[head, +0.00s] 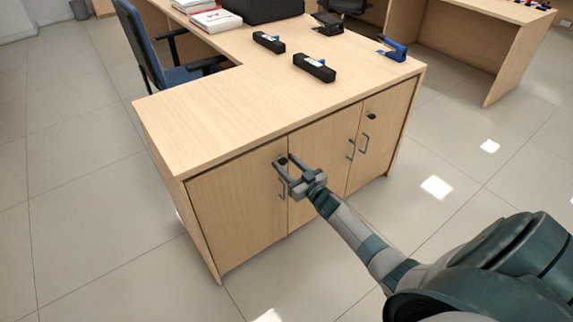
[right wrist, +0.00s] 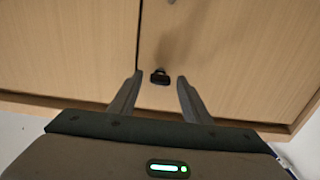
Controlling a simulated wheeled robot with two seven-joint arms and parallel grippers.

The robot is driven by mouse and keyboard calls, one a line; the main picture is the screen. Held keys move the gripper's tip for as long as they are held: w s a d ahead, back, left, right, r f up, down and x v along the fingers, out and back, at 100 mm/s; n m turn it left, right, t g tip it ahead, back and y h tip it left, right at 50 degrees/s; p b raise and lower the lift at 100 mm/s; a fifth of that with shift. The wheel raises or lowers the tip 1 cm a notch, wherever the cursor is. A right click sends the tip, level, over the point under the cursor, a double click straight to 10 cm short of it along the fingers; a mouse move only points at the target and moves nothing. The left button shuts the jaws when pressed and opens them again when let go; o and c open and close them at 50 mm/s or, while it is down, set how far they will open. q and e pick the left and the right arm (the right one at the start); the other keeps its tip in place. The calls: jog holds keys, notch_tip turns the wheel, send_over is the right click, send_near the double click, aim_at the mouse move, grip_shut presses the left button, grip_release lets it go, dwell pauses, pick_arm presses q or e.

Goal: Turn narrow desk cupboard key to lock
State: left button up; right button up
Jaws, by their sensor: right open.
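The narrow desk cupboard is the single left door (head: 235,210) of the wooden desk, shut, with a grey bar handle (head: 282,190) near its right edge. Its small dark key (head: 282,160) sits high on that door; it also shows in the right wrist view (right wrist: 160,77). My right gripper (head: 285,162) is open in front of the door, with its two fingers (right wrist: 155,87) on either side of the key in the picture. I see no finger touching the key. The key's exact turn angle is too small to tell. My left gripper is not in view.
A pair of doors with two handles (head: 364,144) and another dark key (head: 372,116) is to the right. The desk top (head: 215,115) overhangs the doors and carries black holders (head: 314,68) and a blue stapler (head: 392,47). A chair (head: 150,50) stands behind left. Floor in front is clear.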

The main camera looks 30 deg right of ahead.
jog(key=c, duration=1.1)
jog(key=shift+o, duration=0.3)
jog(key=shift+n, duration=0.6)
jog(key=shift+n+b, duration=0.3)
jog(key=shift+n, duration=1.1)
jog(key=shift+a+n+b, duration=0.1)
jog(key=shift+n+b, duration=0.2)
jog(key=shift+n, duration=0.1)
jog(key=n, duration=0.2)
jog(key=shift+f+n+b, duration=0.1)
jog(key=shift+n+b, duration=0.3)
pick_arm(q)
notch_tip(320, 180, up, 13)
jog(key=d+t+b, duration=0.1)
jog(key=b, duration=0.2)
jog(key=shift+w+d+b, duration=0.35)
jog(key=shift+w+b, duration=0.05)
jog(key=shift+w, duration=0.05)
pick_arm(e)
jog(key=shift+a+f+n, duration=0.1)
jog(key=shift+n, duration=5.1)
jog(key=o, duration=1)
